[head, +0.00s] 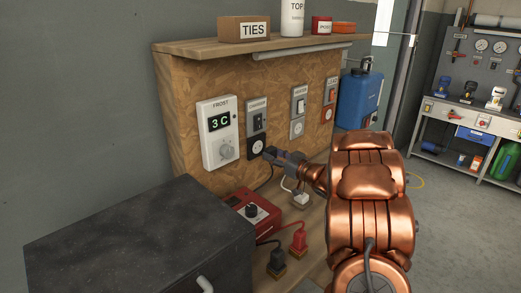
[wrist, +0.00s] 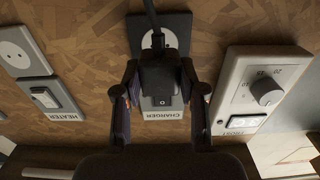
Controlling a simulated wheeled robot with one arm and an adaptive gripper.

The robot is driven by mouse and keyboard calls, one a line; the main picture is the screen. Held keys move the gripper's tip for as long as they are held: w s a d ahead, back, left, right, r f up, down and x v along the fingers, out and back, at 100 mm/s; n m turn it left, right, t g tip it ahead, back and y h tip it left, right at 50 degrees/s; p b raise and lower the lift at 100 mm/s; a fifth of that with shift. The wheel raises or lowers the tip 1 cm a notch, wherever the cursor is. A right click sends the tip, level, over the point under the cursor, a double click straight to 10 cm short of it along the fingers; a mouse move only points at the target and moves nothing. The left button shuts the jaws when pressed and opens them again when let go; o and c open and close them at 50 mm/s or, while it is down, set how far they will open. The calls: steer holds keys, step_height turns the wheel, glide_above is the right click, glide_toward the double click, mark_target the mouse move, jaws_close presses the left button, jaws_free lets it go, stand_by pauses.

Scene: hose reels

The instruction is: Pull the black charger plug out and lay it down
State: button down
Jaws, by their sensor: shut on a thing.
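My gripper (head: 270,153) is at the wood-chip panel, its two fingers closed on the sides of the black charger plug (wrist: 160,78). The plug's black cord (wrist: 151,20) runs up in the wrist view and hangs down in the head view. The dark charger socket plate (wrist: 181,28) is behind the plug, with its CHARGER label (wrist: 163,115). Its round white face (head: 257,147) shows beside the gripper in the head view. The plug looks in front of this face and apart from it; the exact gap cannot be told.
The frost thermostat (head: 218,150) is left of the socket; the heater switch (wrist: 42,97) is on its other side. Below are a red box with a knob (head: 252,212), a black plug (head: 277,260), a red plug (head: 298,240) and a white plug (head: 300,197). A dark cabinet (head: 130,235) stands at left.

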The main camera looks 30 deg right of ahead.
steer(key=shift+s+d, duration=0.1)
steer(key=shift+s, duration=0.4)
stand_by(0.3)
steer(key=s+d+f+m+h+b, duration=0.1)
steer(key=s+d+f+h+b, duration=0.1)
steer(key=s+d+f+b, duration=0.6)
steer(key=s+d+f+m+h+b, duration=0.25)
steer(key=s+d, duration=0.45)
steer(key=s, duration=0.5)
steer(key=s+d+f+m+h+b, duration=0.15)
steer(key=s+d+f+b, duration=0.25)
steer(key=s+d+f, duration=0.45)
steer(key=shift+n+h, duration=0.3)
steer(key=shift+h, duration=0.1)
steer(key=w+r, duration=0.1)
steer(key=w, duration=0.4)
steer(key=w+d, duration=0.1)
steer(key=w, duration=0.4)
steer(key=w+r, duration=0.1)
steer(key=w, duration=0.5)
steer(key=shift+d+r+p, duration=0.2)
steer(key=shift+r+p, duration=0.1)
steer(key=shift+r, duration=0.05)
steer(key=shift+s+f, duration=0.2)
steer(key=shift+f, duration=0.1)
steer(key=shift+f, duration=0.6)
